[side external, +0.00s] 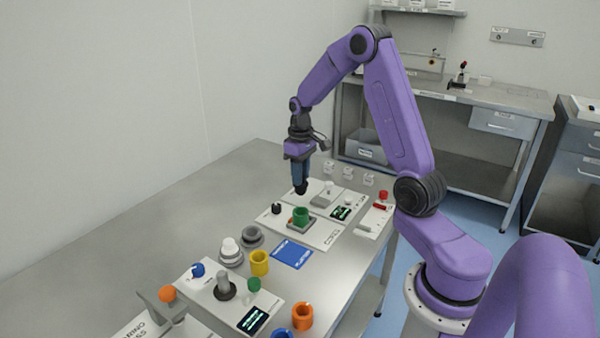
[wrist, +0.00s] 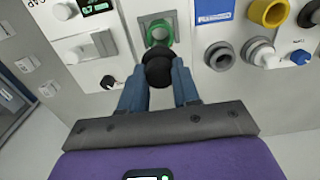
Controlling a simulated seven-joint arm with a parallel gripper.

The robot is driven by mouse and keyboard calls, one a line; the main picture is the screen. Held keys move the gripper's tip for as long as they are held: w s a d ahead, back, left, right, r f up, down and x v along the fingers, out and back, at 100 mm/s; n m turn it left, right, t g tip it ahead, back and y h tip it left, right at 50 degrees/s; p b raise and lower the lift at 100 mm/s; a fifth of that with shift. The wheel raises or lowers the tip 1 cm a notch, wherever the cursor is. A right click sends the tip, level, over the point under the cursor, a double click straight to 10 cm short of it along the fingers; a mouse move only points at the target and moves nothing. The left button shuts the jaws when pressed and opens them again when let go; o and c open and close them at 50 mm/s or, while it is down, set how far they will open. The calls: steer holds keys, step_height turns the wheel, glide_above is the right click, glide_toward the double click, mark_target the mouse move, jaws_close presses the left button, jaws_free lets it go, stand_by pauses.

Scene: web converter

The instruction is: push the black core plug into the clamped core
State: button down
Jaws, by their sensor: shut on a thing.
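The black core plug (wrist: 158,68) is held between the blue fingers of my gripper (wrist: 157,85) in the wrist view. In the side view my gripper (side external: 301,180) points down with the dark plug (side external: 301,188) at its tips. The green core (side external: 301,214) stands upright in a grey clamp (side external: 301,226) on a white panel. The plug is above the panel, higher than the core and apart from it in the side view. In the wrist view the green core (wrist: 158,30) appears just beyond the plug, its near rim partly covered by it.
A black knob (side external: 277,208) stands beside the clamp. A blue card (side external: 290,254), a yellow ring (side external: 260,262), grey and white stacked parts (side external: 230,253) and an orange ring (side external: 302,316) lie nearer the camera. A small display (side external: 341,212) is right of the core. The table's left is clear.

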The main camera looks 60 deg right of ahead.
mark_target(301, 188)
steer(key=shift+f, duration=2.65)
steer(key=shift+f, duration=2.2)
stand_by(0.6)
steer(key=c, duration=0.7)
jaws_free()
steer(key=shift+c, duration=0.2)
steer(key=shift+r, duration=0.1)
step_height(301, 188, up, 17)
steer(key=shift+r, duration=0.15)
